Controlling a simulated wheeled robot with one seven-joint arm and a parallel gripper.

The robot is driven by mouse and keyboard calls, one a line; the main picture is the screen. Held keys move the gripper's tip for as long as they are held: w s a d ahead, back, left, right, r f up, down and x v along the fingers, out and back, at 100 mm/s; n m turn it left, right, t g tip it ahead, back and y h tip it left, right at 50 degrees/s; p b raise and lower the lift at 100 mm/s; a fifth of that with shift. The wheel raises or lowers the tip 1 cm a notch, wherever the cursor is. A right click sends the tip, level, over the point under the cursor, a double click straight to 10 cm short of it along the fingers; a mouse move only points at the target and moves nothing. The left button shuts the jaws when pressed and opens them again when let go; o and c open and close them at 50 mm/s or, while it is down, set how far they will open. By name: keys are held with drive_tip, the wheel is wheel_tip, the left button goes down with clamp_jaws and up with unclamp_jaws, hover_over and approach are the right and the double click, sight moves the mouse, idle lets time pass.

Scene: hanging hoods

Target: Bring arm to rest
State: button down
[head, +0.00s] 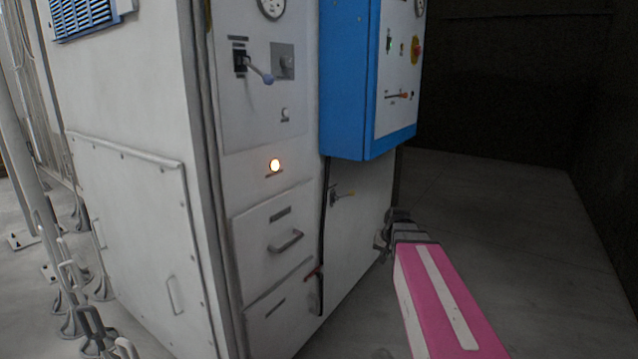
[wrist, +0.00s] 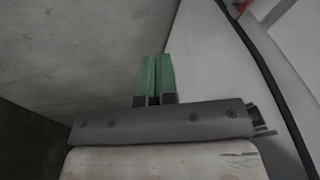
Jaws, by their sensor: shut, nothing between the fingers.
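My gripper (wrist: 154,76) shows in the wrist view as two green fingertips pressed together with nothing between them. In the head view my arm, with a pink and white link, reaches in from the lower right, and its dark end is close to the right side of the white cabinet (head: 355,240). The fingertips cannot be made out there. In the wrist view a pale panel (wrist: 215,60) lies to the right of the fingers, and they appear apart from it.
A blue control box (head: 342,80) juts from the cabinet above my arm's end. Drawer handles (head: 287,241) and a lever (head: 260,74) stick out of the cabinet front. Bare floor (head: 520,220) lies to the right, before a dark wall.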

drive_tip(key=s+a+f+n+g+h, duration=0.1)
drive_tip(key=s+a+f+n+g, duration=0.1)
drive_tip(key=s+f, duration=1)
drive_tip(key=s+a+g, duration=0.1)
drive_tip(key=s, duration=0.2)
drive_tip(key=shift+s+a+n, duration=0.3)
drive_tip(key=shift+a, duration=0.1)
